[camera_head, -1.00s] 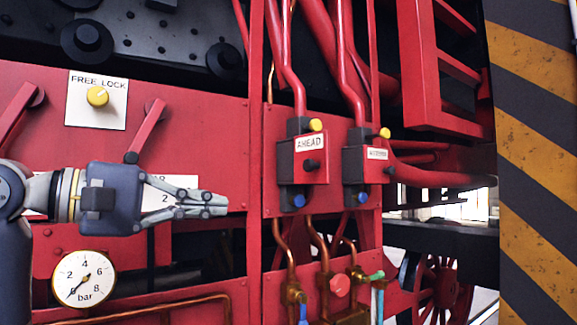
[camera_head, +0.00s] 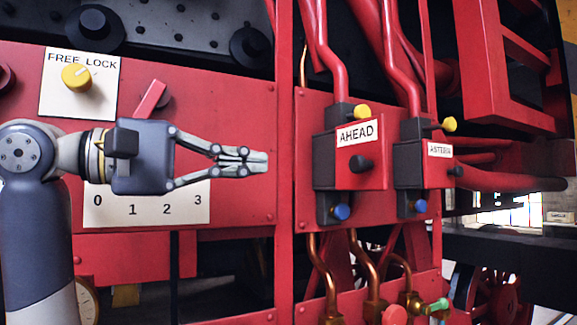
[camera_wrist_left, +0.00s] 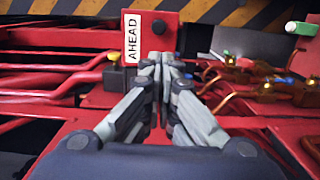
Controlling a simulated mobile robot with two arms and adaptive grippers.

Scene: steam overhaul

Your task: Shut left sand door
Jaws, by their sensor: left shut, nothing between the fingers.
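My left gripper (camera_head: 262,162) is shut and empty, pointing right in front of the red panel. Its fingertips are left of a dark box with a red front plate (camera_head: 371,178) marked AHEAD, with a gap in the picture. That plate has a black knob (camera_head: 360,163); a yellow knob (camera_head: 361,111) sits above it and a blue one (camera_head: 341,212) below. In the left wrist view the closed fingertips (camera_wrist_left: 166,64) point toward the AHEAD plate (camera_wrist_left: 170,38). Nothing is labelled as a sand door, so I cannot tell which part it is. My right gripper is not in view.
A similar box marked ASTERN (camera_head: 438,172) stands right of the AHEAD box. A FREE LOCK plate (camera_head: 98,97), a red lever (camera_head: 151,98) and a numbered plate (camera_head: 150,212) surround my left arm. Red pipes (camera_head: 325,50) run above the boxes, copper pipes (camera_head: 316,262) below.

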